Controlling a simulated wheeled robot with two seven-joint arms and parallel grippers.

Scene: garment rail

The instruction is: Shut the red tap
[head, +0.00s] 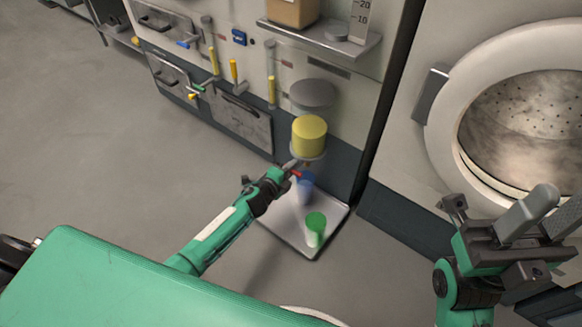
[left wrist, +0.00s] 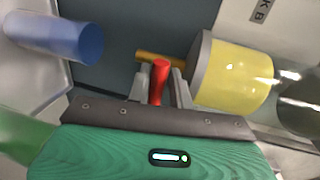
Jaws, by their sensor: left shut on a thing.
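The red tap handle (head: 293,173) sits just below the yellow container (head: 309,136) on the wall unit. In the left wrist view the red tap handle (left wrist: 159,80) stands between my fingers, with a brass-coloured spout (left wrist: 155,58) behind it. The yellow container (left wrist: 235,75) lies to its right there. My left gripper (head: 284,170) is shut on the red handle, and it also shows in the left wrist view (left wrist: 161,92). The gripper partly covers the handle in the head view. My right gripper (head: 548,212) is at the right, its grey fingers apart and nothing seen between them.
A blue cup (head: 304,189) and a green cup (head: 316,228) stand on a pale tray (head: 283,222) below the tap. A round-doored machine (head: 437,120) is at the right. A shelf (head: 300,32) juts out above. The floor at left is clear.

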